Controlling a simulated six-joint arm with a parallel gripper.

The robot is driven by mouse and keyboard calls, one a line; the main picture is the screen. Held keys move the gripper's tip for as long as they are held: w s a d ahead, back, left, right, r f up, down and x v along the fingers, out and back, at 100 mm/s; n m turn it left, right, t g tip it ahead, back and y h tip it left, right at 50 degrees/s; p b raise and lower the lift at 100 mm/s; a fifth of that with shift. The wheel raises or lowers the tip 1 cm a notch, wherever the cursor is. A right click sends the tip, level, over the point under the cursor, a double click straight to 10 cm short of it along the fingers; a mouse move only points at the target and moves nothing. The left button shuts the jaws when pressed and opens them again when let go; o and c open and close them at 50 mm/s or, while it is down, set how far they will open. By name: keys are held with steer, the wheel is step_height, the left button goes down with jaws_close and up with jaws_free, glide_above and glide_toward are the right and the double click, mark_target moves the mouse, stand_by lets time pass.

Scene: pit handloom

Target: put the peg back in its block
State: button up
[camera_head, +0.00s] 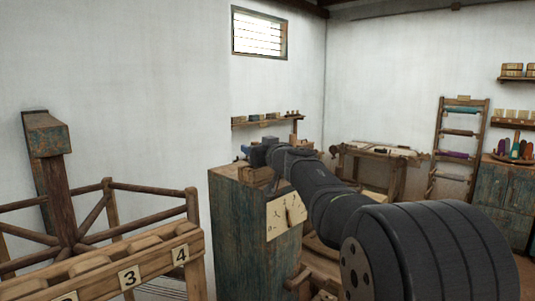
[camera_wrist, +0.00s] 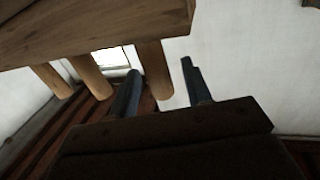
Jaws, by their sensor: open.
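My gripper (camera_wrist: 160,66) is open in the wrist view, its two dark blue-grey fingers apart. A wooden block (camera_wrist: 100,30) crosses the top left of that view, with round wooden pegs along its lower edge in the picture. One peg (camera_wrist: 155,72) appears between my fingers; I cannot tell whether they touch it. Two more pegs, a middle one (camera_wrist: 90,76) and a left one (camera_wrist: 49,81), lie left of the fingers. In the head view my gripper (camera_head: 245,150) is small and partly hidden above a worn blue-green cabinet, near a small wooden piece (camera_head: 256,175).
The cabinet (camera_head: 228,225) bears a paper sheet on its side. A wall shelf (camera_head: 262,122) with small items is behind my gripper. A numbered wooden rail (camera_head: 152,264) is at the lower left. A workbench (camera_head: 375,152) and a ladder-like rack (camera_head: 460,145) stand at the right.

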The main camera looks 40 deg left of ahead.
steer(key=v, duration=1.7)
steer(key=shift+s, duration=0.1)
steer(key=x, duration=1.7)
steer(key=shift+a, duration=0.25)
steer(key=shift+r, duration=0.15)
steer(key=shift+d, duration=0.1)
